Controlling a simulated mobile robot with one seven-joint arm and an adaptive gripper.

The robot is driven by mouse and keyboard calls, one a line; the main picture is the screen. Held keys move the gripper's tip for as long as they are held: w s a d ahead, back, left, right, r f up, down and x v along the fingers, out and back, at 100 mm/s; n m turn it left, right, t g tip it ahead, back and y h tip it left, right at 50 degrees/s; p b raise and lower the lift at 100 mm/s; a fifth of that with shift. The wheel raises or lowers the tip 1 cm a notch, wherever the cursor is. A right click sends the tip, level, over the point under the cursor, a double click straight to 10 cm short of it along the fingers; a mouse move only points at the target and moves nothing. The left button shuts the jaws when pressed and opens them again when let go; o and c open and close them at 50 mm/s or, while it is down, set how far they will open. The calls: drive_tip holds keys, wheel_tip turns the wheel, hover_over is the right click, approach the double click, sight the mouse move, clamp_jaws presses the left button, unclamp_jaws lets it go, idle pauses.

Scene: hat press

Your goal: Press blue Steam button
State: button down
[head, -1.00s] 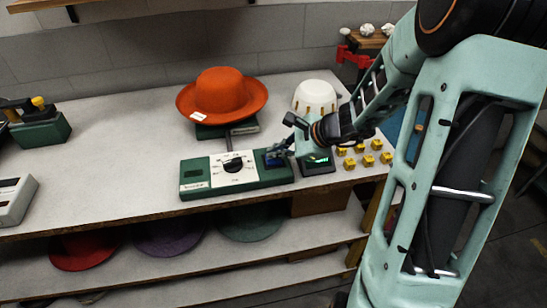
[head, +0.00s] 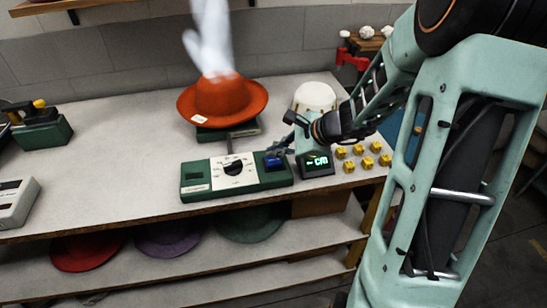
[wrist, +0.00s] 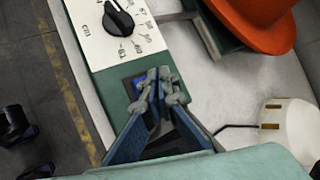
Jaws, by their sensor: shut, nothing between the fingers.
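The blue Steam button (head: 273,162) sits at the right end of the green control panel (head: 195,192). In the head view it is uncovered. My gripper (wrist: 160,92) is shut and empty. In the wrist view its fingertips hide part of the blue button (wrist: 134,86), of which a strip shows to their left. In the head view my gripper is up and to the right of the button, apart from it. White steam (head: 210,38) rises over the orange hat (head: 220,98) on the press behind the panel.
A black dial (head: 233,167) sits on the panel's white plate, left of the button. A small display (head: 318,162) glows green to the right. Several yellow blocks (head: 358,150) and a white dome (head: 313,97) stand near my arm. The table's left middle is clear.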

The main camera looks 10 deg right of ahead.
sight(275, 160)
drive_tip(key=shift+r, duration=0.1)
wheel_tip(275, 160, up, 5)
drive_tip(key=p, duration=0.4)
drive_tip(key=shift+w, duration=0.1)
idle(0.8)
